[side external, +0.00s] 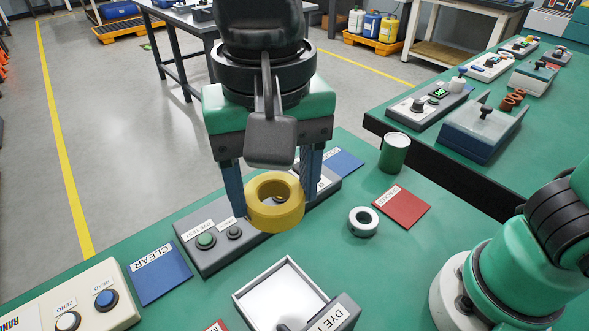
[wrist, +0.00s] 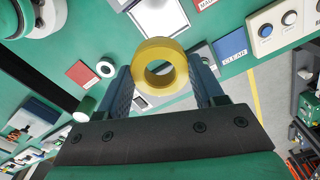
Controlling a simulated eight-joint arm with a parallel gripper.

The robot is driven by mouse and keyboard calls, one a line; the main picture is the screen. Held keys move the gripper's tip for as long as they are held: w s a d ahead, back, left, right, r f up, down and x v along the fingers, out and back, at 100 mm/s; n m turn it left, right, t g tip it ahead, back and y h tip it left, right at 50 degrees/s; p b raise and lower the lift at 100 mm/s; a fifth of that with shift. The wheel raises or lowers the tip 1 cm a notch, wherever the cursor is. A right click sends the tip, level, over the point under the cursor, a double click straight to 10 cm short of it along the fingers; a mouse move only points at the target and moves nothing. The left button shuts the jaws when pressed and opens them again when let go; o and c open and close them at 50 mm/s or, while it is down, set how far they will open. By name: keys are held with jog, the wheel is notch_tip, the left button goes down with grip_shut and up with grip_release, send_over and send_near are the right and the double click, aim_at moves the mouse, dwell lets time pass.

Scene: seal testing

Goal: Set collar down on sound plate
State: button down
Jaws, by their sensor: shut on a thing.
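My gripper (side external: 272,206) is shut on a yellow collar (side external: 262,216), a thick ring with a finger on each side, held above the grey test box. In the wrist view my gripper (wrist: 160,72) grips the same collar (wrist: 138,57) with its hole showing. No label reading "sound" is legible. A blue plate (side external: 348,161) lies behind the right finger, its label not readable. A blue plate marked CLEAR (side external: 163,278) lies to the left.
The grey button box (side external: 199,261) lies below the collar. A white ring (side external: 363,224) and a green cylinder (side external: 394,153) stand to the right. An open-topped white tray (side external: 270,291) is in front.

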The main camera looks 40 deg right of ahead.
jog(key=w+d+m, duration=0.5)
jog(key=w, duration=0.1)
jog(key=m, duration=1.3)
send_over(341, 163)
notch_tip(341, 163, down, 16)
jog(key=shift+r, duration=0.2)
jog(key=shift+f, duration=2.2)
jog(key=shift+c, duration=0.5)
grip_release()
jog(key=shift+f, duration=0.1)
